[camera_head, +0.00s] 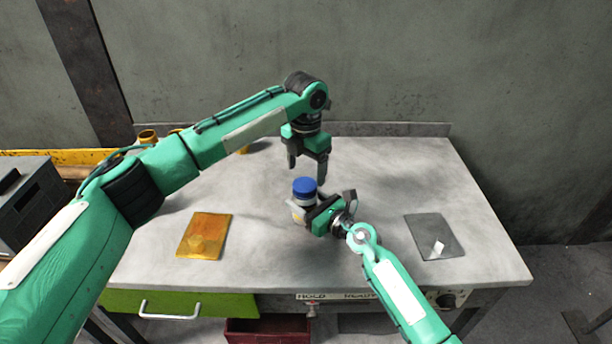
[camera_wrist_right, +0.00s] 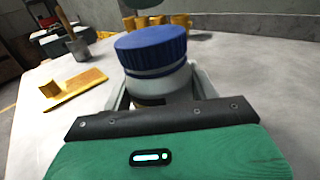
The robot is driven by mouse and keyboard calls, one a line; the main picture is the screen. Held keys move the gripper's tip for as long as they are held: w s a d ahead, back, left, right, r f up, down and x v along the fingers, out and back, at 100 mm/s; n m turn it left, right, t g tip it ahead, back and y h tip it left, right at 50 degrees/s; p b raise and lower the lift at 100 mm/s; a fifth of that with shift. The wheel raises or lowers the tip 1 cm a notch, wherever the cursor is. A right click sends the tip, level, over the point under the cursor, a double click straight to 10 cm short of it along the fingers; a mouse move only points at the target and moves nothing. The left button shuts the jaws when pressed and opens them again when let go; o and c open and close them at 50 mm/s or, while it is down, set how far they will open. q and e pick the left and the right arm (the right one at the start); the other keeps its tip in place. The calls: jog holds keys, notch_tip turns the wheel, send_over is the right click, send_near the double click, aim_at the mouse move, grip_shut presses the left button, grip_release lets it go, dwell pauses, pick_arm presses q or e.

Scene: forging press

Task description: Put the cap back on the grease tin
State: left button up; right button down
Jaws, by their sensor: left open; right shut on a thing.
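The grease tin (camera_head: 298,212) is a pale, upright tin near the middle of the table. My right gripper (camera_head: 306,207) is shut on its sides. The blue ribbed cap (camera_head: 304,186) sits on top of the tin. In the right wrist view the cap (camera_wrist_right: 151,48) looks roughly level, with a pale neck (camera_wrist_right: 160,75) below its rim; I cannot tell whether it is screwed tight. My left gripper (camera_head: 307,168) is open and empty, pointing down just above and behind the cap, apart from it. The tin's lower part is partly hidden by my right gripper.
A yellow plate (camera_head: 190,250) with a small yellow piece lies to the left. A grey plate (camera_head: 424,227) with a small white block lies to the right. A grey pot (camera_wrist_right: 79,50) and several yellow cylinders (camera_wrist_right: 181,20) stand farther off. The table's back right is clear.

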pick_arm(q)
jog(key=shift+r, duration=0.4)
jog(key=shift+c, duration=0.5)
